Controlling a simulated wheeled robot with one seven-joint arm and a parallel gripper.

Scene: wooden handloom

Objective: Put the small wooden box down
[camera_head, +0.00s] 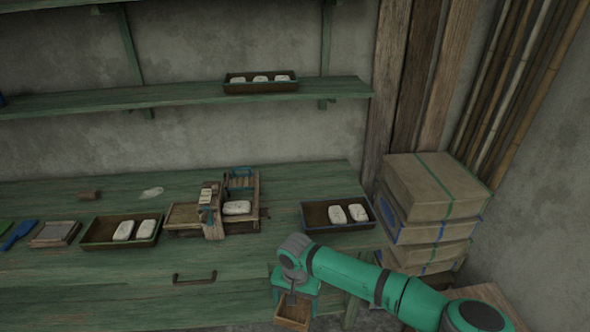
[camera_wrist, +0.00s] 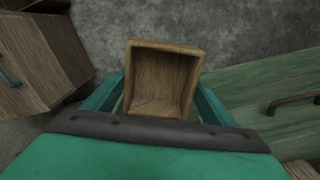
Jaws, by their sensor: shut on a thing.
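The small wooden box (camera_head: 293,312) is an open, empty brown box, held in front of the green bench at the bottom of the head view. In the wrist view the box (camera_wrist: 161,80) sits between the two green fingers of my gripper (camera_wrist: 160,100), with its open side towards the camera. My gripper (camera_head: 294,297) is shut on it, one finger at each side. Bare grey floor shows past the box in the wrist view, so it hangs off the bench. How far it is above the floor I cannot tell.
The green bench (camera_head: 110,285) carries a tray with white blocks (camera_head: 95,234), a wooden device (camera_head: 215,222) and a blue-edged tray (camera_head: 313,217). Stacked boxes (camera_head: 432,190) stand at the right. A wooden cabinet (camera_wrist: 38,55) is close at left in the wrist view. The bench top has clear patches.

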